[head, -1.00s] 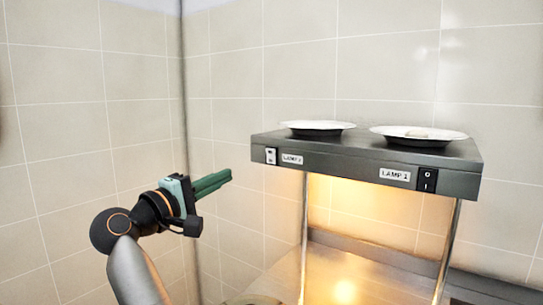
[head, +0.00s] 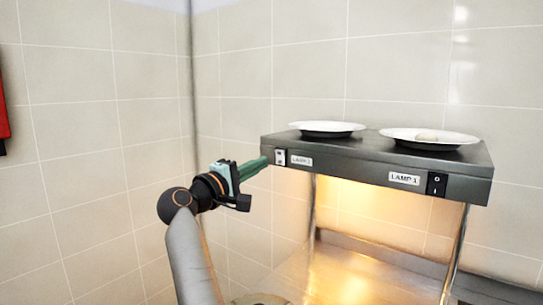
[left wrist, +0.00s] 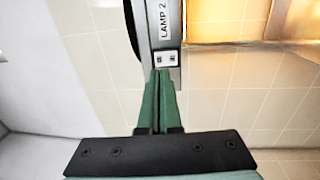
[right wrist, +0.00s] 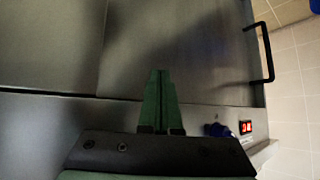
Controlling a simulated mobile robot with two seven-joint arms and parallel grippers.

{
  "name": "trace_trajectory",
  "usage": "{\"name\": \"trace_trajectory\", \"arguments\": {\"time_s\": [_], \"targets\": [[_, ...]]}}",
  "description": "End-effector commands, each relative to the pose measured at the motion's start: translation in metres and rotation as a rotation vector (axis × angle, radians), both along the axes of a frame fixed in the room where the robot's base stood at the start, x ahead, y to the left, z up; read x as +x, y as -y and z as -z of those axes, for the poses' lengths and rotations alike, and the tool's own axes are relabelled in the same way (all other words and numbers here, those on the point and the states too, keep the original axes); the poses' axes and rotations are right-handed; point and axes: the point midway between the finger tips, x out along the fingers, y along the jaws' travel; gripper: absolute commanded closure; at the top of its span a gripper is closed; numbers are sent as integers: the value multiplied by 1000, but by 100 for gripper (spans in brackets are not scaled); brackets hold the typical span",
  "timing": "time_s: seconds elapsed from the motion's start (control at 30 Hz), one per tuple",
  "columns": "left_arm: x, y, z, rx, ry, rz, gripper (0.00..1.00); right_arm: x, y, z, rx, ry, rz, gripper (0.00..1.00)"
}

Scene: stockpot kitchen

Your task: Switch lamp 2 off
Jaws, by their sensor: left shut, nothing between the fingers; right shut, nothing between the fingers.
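The lamp 2 switch (head: 280,157) is a small white switch at the left end of the dark lamp housing (head: 345,165), beside its label. Warm light glows under the housing; I cannot tell which lamp gives it. My left gripper (head: 265,162) is shut and empty, its green fingertips just left of the switch. In the left wrist view, the switch (left wrist: 166,59) lies directly beyond the fingertips (left wrist: 161,71); I cannot tell whether they touch. My right gripper (right wrist: 160,72) is shut and empty, seen only in the right wrist view.
The lamp 1 switch (head: 437,184) is black, at the right of the same front. Two white plates (head: 327,129) (head: 430,138) sit on top of the housing. In the right wrist view are metal panels (right wrist: 180,45), a black handle (right wrist: 267,55) and a red display (right wrist: 246,127).

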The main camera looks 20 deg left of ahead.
Motion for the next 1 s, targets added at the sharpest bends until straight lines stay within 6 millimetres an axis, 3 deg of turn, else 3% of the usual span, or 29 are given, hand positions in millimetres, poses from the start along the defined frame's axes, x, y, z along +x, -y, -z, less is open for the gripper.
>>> {"name": "trace_trajectory", "arguments": {"time_s": [0.2,0.4,1.0], "targets": [[29,12,-6,0,0,2,100,0,0,-7,0,-2,1,100],[44,16,-6,0,0,0,100,0,0,-10,-1,-3,1,100],[48,13,-8,4,-6,-2,100,-1,0,-15,0,-5,2,100]]}}
